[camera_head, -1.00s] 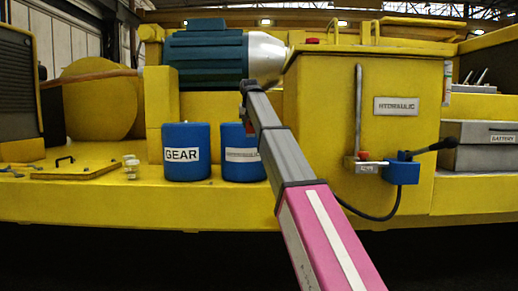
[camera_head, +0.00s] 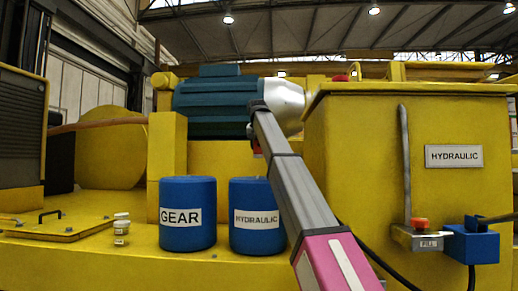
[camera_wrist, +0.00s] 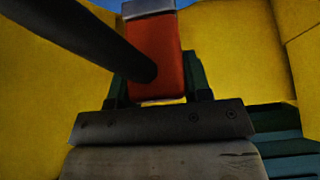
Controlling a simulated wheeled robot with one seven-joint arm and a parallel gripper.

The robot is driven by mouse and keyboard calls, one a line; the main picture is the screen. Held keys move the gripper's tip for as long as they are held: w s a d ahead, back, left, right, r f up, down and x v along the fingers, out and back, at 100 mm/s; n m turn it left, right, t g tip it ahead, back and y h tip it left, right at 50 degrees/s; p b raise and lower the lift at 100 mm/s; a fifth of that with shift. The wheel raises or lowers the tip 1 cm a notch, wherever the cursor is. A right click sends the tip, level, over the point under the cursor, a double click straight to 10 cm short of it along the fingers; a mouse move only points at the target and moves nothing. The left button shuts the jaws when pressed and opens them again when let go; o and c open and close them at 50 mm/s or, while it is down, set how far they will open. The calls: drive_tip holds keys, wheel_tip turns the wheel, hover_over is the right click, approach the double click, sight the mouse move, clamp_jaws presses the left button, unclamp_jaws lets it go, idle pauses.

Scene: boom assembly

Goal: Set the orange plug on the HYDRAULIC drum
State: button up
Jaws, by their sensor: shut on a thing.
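The HYDRAULIC drum (camera_head: 257,195) is blue with a white label and stands upright on the yellow deck, right of the GEAR drum. My gripper (camera_head: 256,146) is above this drum, mostly hidden behind my arm. A small orange-red bit of the orange plug (camera_head: 258,151) shows beneath it. In the wrist view my gripper (camera_wrist: 157,88) is shut on the orange plug (camera_wrist: 165,50), which has a grey end pointing away. A dark bar crosses in front of part of the plug. A little blue shows beyond the plug, but I cannot tell whether they touch.
The blue GEAR drum (camera_head: 187,236) stands close on the left. A white-capped small jar (camera_head: 121,232) is farther left. A teal motor (camera_head: 212,105) overhangs behind the drums. The yellow tank (camera_head: 365,150) and a valve with a blue block (camera_head: 472,244) are at right.

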drive_tip(key=shift+f, duration=2.95)
drive_tip(key=shift+f, duration=1.5)
drive_tip(key=o, duration=1.3)
drive_tip(key=shift+s, duration=0.1)
drive_tip(key=v, duration=1)
drive_tip(key=shift+s+r, duration=0.15)
drive_tip(key=shift+r, duration=0.15)
